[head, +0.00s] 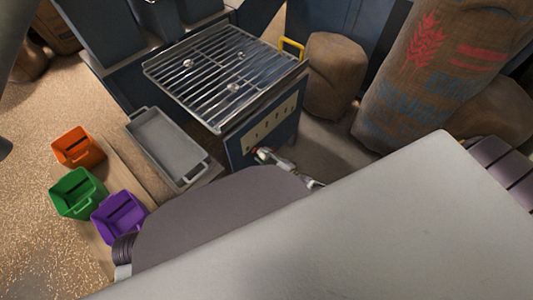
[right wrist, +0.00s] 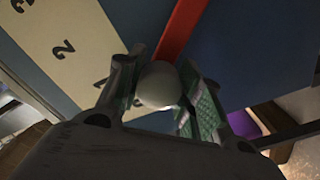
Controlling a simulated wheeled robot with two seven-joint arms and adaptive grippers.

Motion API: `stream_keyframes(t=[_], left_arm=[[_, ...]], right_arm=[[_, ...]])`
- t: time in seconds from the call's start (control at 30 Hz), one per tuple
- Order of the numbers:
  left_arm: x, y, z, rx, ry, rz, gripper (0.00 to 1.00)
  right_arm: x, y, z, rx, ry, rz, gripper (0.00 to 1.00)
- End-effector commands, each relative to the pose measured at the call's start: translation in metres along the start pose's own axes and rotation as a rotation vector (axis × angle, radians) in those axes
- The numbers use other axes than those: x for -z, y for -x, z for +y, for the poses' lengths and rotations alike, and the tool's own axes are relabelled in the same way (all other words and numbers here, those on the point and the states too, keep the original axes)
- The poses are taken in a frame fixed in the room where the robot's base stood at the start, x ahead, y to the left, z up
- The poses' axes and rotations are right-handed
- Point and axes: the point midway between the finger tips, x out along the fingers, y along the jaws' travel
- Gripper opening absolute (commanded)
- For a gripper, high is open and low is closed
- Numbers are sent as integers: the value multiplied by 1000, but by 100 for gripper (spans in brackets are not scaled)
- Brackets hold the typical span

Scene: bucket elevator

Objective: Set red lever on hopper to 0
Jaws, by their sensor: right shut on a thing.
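The hopper (head: 237,148) is a dark blue box under a metal grate, with a cream number scale (head: 270,122) on its front face. In the right wrist view, the scale (right wrist: 75,65) shows a 3 and a 2, and a further mark partly hidden by a finger. The red lever (right wrist: 182,28) comes down from the top to a pale round knob (right wrist: 158,85). My right gripper (head: 262,155) is at the hopper's front, below the scale. Its fingers (right wrist: 160,98) are shut on the knob, one on each side. My left gripper is not in view.
A grey metal tray (head: 131,122) lies left of the hopper. Orange (head: 78,134), green (head: 58,188) and purple (head: 97,216) bins stand further left. A yellow handle (head: 292,43) is at the grate's corner. Sacks (head: 405,100) stand on the right. My arm covers the foreground.

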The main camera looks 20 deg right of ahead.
Motion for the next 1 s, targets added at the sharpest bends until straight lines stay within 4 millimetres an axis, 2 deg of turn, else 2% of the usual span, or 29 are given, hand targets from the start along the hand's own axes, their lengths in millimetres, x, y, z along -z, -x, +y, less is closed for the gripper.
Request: stream_keyframes(t=[0.4,0.43,0.6,1.0], left_arm=[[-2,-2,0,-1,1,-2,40],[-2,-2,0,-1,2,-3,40],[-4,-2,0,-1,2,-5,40],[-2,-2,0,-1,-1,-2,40]], right_arm=[[1,1,-6,8,12,0,0],[1,1,-6,8,12,0,37],[1,1,-5,7,11,0,58],[0,2,-3,3,11,0,58]])
